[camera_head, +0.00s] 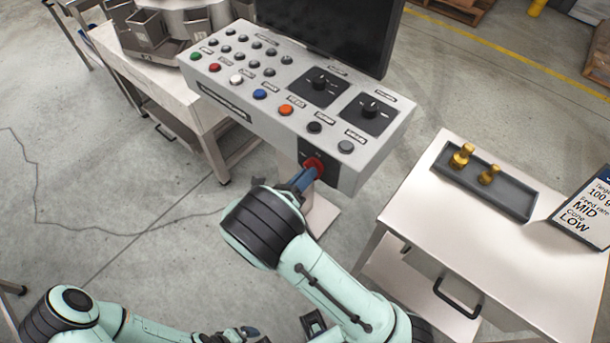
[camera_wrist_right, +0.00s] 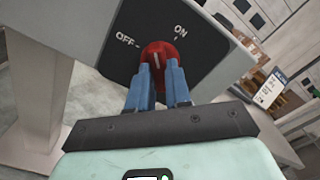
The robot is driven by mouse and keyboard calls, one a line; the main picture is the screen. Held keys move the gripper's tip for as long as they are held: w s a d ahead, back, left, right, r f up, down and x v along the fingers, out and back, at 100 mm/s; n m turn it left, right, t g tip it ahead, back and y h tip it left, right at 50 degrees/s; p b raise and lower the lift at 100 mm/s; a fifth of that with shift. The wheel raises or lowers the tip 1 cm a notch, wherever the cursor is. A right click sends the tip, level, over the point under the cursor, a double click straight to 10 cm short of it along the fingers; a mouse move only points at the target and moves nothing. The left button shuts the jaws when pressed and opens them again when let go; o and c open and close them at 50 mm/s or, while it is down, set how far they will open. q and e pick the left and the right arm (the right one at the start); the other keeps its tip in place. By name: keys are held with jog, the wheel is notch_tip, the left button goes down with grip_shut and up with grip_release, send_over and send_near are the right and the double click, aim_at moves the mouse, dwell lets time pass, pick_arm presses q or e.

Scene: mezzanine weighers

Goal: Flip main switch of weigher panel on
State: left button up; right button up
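The weigher panel (camera_head: 260,118) is a light grey sloped console with buttons and dials. Its main switch (camera_head: 314,166) is a red rotary knob on a dark plate on the front face. My left gripper (camera_head: 235,334) is low at the bottom edge, away from the panel, partly cut off.
A dark screen (camera_head: 335,30) stands behind the panel. At right, a pale cabinet (camera_head: 408,205) carries a grey tray (camera_head: 513,207) with brass weights and a sign (camera_head: 588,215). A metal bench (camera_head: 180,100) with the weigher stands at left. Floor at left is mostly clear, with a cable.

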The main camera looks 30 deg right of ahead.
grip_shut()
jog(key=m+b, duration=0.1)
jog(key=m, duration=0.7)
jog(key=shift+m, duration=0.3)
dwell(0.5)
jog(key=o, duration=0.7)
grip_release()
